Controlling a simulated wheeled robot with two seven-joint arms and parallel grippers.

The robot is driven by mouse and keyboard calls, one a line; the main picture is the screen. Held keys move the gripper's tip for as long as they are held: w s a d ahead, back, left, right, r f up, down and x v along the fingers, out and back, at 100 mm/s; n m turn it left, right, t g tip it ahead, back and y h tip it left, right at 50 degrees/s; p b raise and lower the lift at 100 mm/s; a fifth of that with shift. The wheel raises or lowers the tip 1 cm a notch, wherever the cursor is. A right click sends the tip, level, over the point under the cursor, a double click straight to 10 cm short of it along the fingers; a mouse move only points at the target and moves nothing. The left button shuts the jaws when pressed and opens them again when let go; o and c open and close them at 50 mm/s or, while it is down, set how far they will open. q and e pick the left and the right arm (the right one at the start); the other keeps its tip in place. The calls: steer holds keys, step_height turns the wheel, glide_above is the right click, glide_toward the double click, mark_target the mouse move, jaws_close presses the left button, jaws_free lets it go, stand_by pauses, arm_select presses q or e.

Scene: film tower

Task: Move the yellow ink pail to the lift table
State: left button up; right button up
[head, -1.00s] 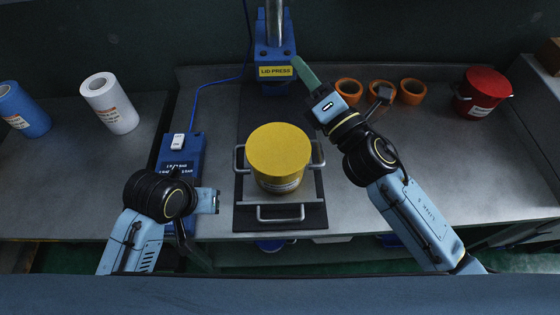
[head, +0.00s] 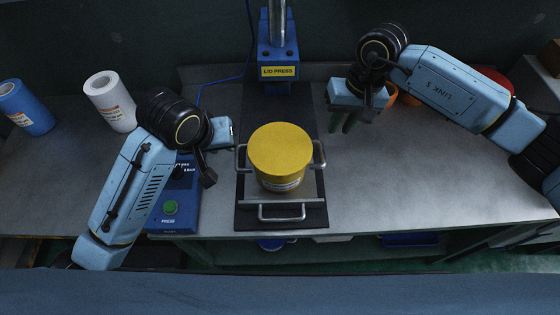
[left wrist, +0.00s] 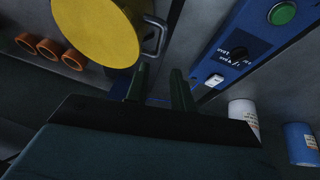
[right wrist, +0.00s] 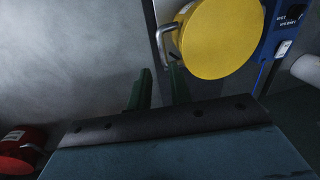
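The yellow ink pail (head: 279,155) stands upright with its lid on, on a dark plate with metal handles (head: 281,213) in the middle of the bench. It also shows in the left wrist view (left wrist: 100,25) and right wrist view (right wrist: 222,38). My left gripper (left wrist: 161,82) is left of the pail, its two green fingers apart with nothing between them. My right gripper (head: 342,122) is right of the pail, fingers apart and empty; the right wrist view (right wrist: 159,88) shows the same. Neither gripper touches the pail. I cannot make out a lift table.
The blue lid press (head: 278,72) stands behind the pail. Its control box (head: 172,210) with a green button lies at left. White (head: 110,100) and blue (head: 24,106) rolls stand far left. Orange rings (left wrist: 48,48) and a red pail (right wrist: 16,152) are at right. The bench front right is clear.

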mark_target(237, 156)
arm_select(q)
steer(key=shift+f, duration=0.1)
arm_select(e)
steer(key=shift+f, duration=0.15)
